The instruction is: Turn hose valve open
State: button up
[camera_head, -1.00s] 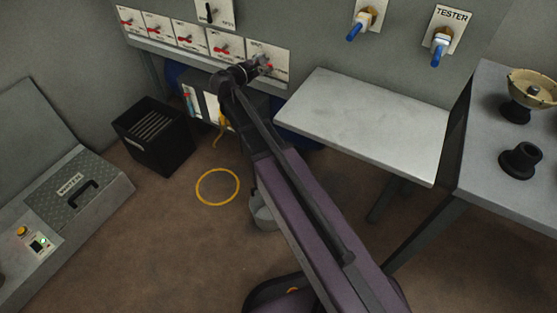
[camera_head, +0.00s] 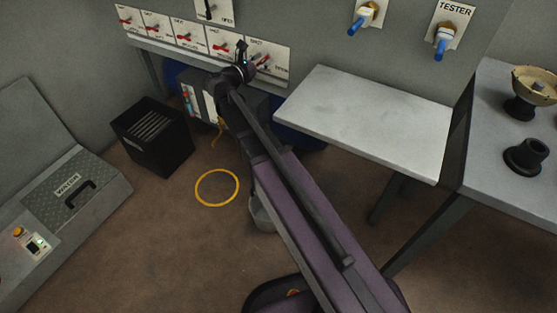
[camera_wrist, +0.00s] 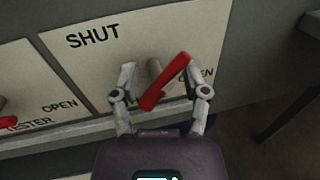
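The rightmost valve of the wall row has a white plate (camera_head: 279,52) and a red lever (camera_head: 263,60). In the wrist view its plate (camera_wrist: 84,67) reads SHUT at upper left and OPEN at right, partly covered. The red lever (camera_wrist: 165,82) slants from lower left to upper right on a metal stem (camera_wrist: 154,69). My gripper (camera_wrist: 160,72) is open, one finger on each side of the lever. The lever's upper end is close to the right fingertip; contact is unclear. In the head view my gripper (camera_head: 241,48) is at this plate's left edge.
Several similar red-lever valves (camera_head: 187,35) line the wall to the left. Two blue-handled taps (camera_head: 357,23) are at upper right. A pale bench (camera_head: 365,115) juts out right of my arm. A black bin (camera_head: 152,137) and a yellow floor ring (camera_head: 217,188) are at left.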

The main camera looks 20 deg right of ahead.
jog(key=shift+n, duration=0.4)
jog(key=v, duration=1.4)
jog(key=s+d+f+m+g+y+b, duration=0.2)
jog(key=s+d+f+m+b, duration=0.1)
jog(key=f, duration=0.6)
jog(key=s+d+f+m+g+y+b, duration=0.3)
jog(key=d+f+m+b, duration=0.2)
jog(key=f, duration=0.5)
jog(key=s+d+f+m+g+y+b, duration=0.2)
jog(key=s+d+f+m+b, duration=0.2)
jog(key=f, duration=0.6)
jog(key=shift+f+m+g+b, duration=0.2)
jog(key=shift+m+g+b, duration=0.2)
jog(key=shift+m+b, duration=0.95)
jog(key=shift+s, duration=0.2)
